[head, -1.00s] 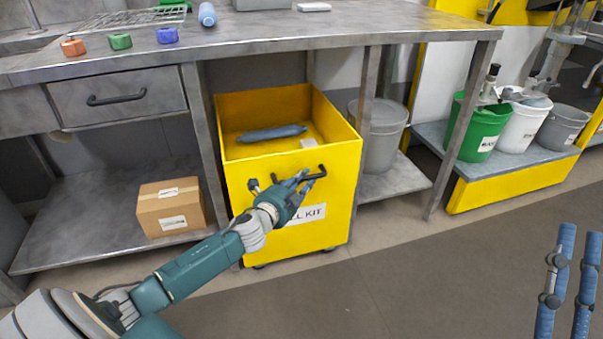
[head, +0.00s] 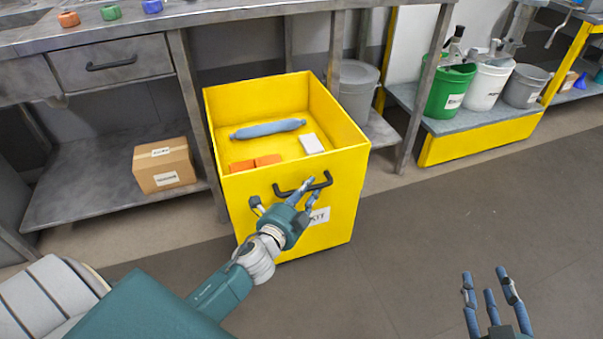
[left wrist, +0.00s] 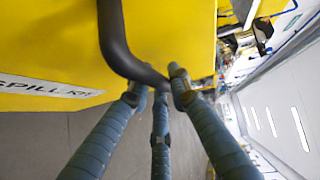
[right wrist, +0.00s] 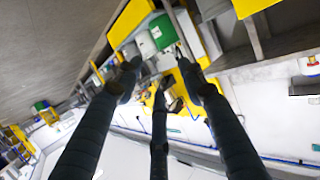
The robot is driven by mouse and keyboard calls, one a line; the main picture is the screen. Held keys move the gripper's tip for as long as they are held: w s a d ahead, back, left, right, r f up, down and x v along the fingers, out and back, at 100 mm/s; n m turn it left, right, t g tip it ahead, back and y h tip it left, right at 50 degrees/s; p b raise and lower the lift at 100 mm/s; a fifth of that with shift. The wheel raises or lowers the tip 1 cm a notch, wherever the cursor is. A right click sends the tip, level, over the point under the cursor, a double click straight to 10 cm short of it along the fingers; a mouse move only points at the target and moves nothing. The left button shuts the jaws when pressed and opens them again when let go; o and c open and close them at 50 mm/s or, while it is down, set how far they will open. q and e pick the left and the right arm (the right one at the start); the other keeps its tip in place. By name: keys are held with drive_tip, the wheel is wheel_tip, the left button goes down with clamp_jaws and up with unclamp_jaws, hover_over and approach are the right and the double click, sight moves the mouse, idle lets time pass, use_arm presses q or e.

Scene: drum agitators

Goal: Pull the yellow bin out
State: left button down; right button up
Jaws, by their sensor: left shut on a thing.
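The yellow bin (head: 345,200) stands on the floor, its front clear of the metal table's front edge and its back near the table legs. It holds a blue roll (head: 268,129), orange blocks (head: 256,162) and a white item (head: 311,143). Its black handle (head: 292,190) is on the front face, above a partly hidden label. My left gripper (head: 308,194) is shut on the handle's right part; the left wrist view shows fingers (left wrist: 160,92) around the black bar (left wrist: 118,50). My right gripper (head: 490,290) is open and empty, over the floor at lower right.
A cardboard box (head: 163,166) sits on the low shelf to the left. A grey bin (head: 357,88) stands behind the yellow bin's right side. Green (head: 449,90) and white (head: 487,84) buckets stand on a low platform (head: 480,140) at right. The floor in front is clear.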

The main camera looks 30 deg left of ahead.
use_arm(q)
drive_tip(key=shift+s+d, duration=0.85)
drive_tip(key=shift+d, duration=0.15)
drive_tip(key=shift+s+d, duration=0.8)
drive_tip(key=shift+d, duration=0.2)
use_arm(e)
drive_tip(key=shift+s+d+f+g, duration=0.1)
drive_tip(key=shift+s+f+g, duration=0.1)
drive_tip(key=shift+f, duration=0.2)
drive_tip(key=shift+s+d+f+g, duration=0.1)
drive_tip(key=shift+s+f+g, duration=0.1)
drive_tip(key=shift+f, duration=0.2)
use_arm(q)
drive_tip(key=c, duration=1.8)
unclamp_jaws()
drive_tip(key=shift+c, duration=0.2)
drive_tip(key=s+r, duration=0.1)
drive_tip(key=s, duration=1.1)
drive_tip(key=shift+d+r, duration=0.35)
drive_tip(key=shift+d, duration=0.05)
drive_tip(key=shift+w, duration=0.1)
